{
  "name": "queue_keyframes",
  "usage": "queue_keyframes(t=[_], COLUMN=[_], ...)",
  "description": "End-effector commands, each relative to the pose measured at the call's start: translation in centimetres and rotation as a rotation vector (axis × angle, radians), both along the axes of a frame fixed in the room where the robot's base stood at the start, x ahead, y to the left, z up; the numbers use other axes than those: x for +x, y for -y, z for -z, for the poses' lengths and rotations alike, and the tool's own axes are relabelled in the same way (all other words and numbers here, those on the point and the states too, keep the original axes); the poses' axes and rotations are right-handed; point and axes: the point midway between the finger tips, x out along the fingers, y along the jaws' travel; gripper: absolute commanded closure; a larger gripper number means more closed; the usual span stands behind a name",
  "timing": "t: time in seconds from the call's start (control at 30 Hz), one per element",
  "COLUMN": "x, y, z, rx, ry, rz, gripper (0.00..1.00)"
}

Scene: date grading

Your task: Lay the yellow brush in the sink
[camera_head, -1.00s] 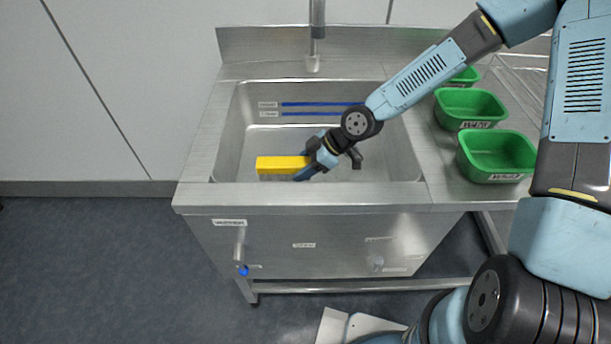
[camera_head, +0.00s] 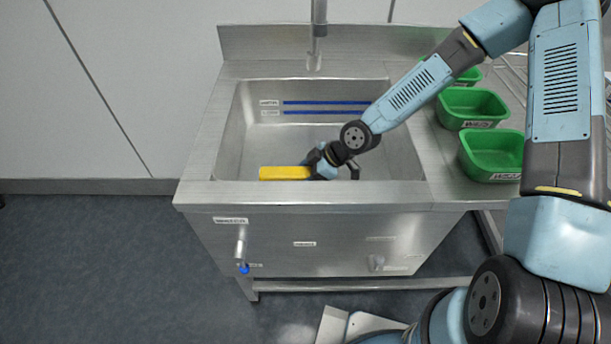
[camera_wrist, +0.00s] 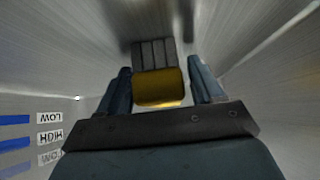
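The yellow brush (camera_head: 285,173) is inside the steel sink (camera_head: 235,130), close behind its front rim, lying roughly level and pointing left. My gripper (camera_head: 314,168) reaches down into the sink from the right and is at the brush's right end.
Several green bins (camera_head: 472,104) stand on the counter right of the sink. A tap (camera_head: 317,45) hangs over the back rim. Blue level lines (camera_head: 335,112) mark the back wall. The sink's left part is clear.

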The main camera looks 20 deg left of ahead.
Motion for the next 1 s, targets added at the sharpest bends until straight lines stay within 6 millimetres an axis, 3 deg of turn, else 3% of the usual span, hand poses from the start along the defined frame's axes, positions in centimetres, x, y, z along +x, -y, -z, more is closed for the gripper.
queue_keyframes(t=[0.1, 0.47, 1.0], x=[0.0, 0.2, 1.4], y=[0.0, 0.3, 4.2], z=[0.0, -0.5, -4.9], rx=[0.0, 0.0, 0.001], ry=[0.0, 0.0, -0.001], rz=[0.0, 0.003, 0.005], gripper=[0.23, 0.23, 0.23])
